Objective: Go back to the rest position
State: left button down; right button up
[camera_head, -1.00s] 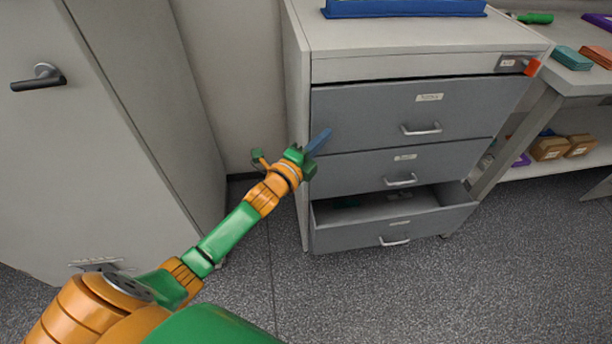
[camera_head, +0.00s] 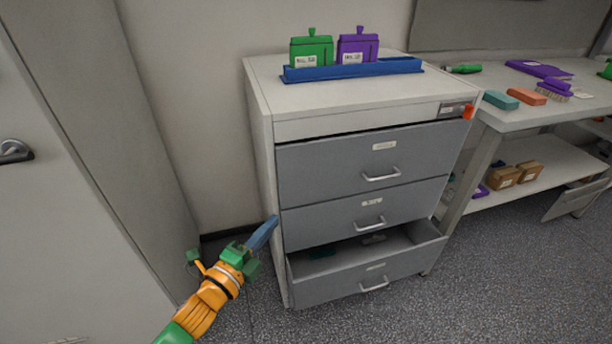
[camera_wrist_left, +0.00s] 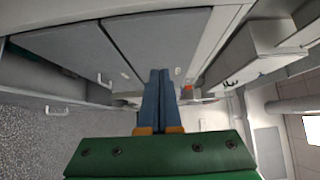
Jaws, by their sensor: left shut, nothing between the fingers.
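My left gripper (camera_head: 263,233) comes in from the lower left in the head view, beside the left front edge of the grey drawer cabinet (camera_head: 260,150). Its blue fingers are together with nothing between them. They also show closed in the left wrist view (camera_wrist_left: 158,100), with the cabinet behind them. I cannot tell whether the fingertips touch the cabinet. The bottom drawer (camera_head: 340,284) is pulled open, with a dark item and a green item inside; the two drawers above it are shut. My right gripper does not show.
A workbench (camera_head: 570,110) with several items and a lower shelf with brown boxes (camera_head: 503,178) stand at right. A tall locker (camera_head: 90,200) stands at left. Floor shows in front.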

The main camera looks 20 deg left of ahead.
pick_arm(q)
jog(key=s+a+f+n+g+y+p, duration=0.15)
jog(key=s+f+n+g+p, duration=0.3)
jog(key=f, duration=0.55)
jog(key=s+a+f+n+g+y+p, duration=0.15)
jog(key=s+f+n+g+p, duration=0.35)
jog(key=f, duration=0.6)
jog(key=s+d+f+n+g, duration=0.2)
jog(key=s+f, duration=0.1)
jog(key=s, duration=0.5)
jog(key=s+d+f+n+g+p, duration=0.1)
jog(key=s+d+f+n+g, duration=0.1)
jog(key=s, duration=0.7)
jog(key=s+d+f+n+g, duration=0.2)
jog(key=s+f+n+g, duration=0.1)
jog(key=s, duration=0.5)
jog(key=shift+s+f+n+p, duration=0.4)
jog(key=shift+f+n, duration=0.05)
jog(key=shift+f, duration=0.3)
jog(key=shift+d, duration=0.1)
